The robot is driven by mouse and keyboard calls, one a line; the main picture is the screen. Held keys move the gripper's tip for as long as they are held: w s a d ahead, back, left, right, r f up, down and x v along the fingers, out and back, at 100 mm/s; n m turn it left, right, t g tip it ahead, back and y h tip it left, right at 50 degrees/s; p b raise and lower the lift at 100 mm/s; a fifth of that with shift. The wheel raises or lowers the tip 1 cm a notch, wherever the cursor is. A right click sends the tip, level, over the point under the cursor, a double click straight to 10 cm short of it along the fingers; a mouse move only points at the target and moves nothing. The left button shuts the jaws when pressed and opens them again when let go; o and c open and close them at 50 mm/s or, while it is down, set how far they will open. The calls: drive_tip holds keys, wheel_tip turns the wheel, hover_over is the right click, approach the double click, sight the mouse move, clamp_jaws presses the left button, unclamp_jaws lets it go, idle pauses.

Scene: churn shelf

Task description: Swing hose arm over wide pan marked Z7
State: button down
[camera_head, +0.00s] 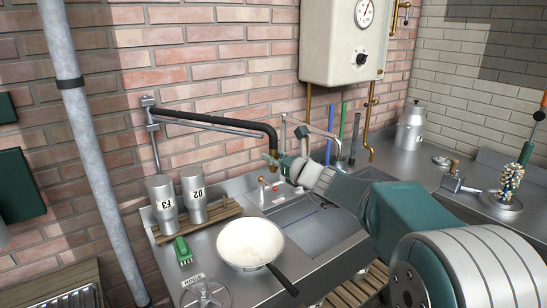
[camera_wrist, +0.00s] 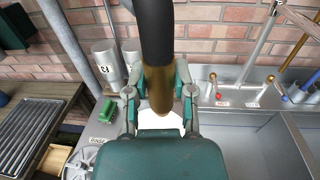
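The hose arm (camera_head: 215,121) is a black pipe on a wall bracket, running right and bending down to a brass nozzle (camera_head: 272,158). My gripper (camera_head: 279,163) is at the nozzle. In the wrist view the nozzle (camera_wrist: 161,92) sits between my gripper's fingers (camera_wrist: 160,80), with the pads against both its sides. A wide white pan (camera_head: 250,240) with a dark handle stands on the steel counter, in front of and below the nozzle. No Z7 marking is readable on it. In the wrist view the pan is mostly hidden behind my gripper.
Metal cans marked F3 (camera_head: 163,205) and D2 (camera_head: 194,196) stand on a wooden rack left of the nozzle. A green brush (camera_head: 182,250) lies beside the pan. A sink (camera_head: 317,232) with taps is to the right. A grey pipe (camera_head: 84,130) stands at the left.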

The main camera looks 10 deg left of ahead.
drive_tip(key=shift+c, duration=2.2)
unclamp_jaws()
drive_tip(key=shift+a, duration=0.15)
drive_tip(key=shift+s, duration=0.1)
drive_tip(key=v, duration=1.1)
drive_tip(key=shift+s+d, duration=0.2)
drive_tip(key=shift+d, duration=0.15)
drive_tip(key=shift+f, duration=0.1)
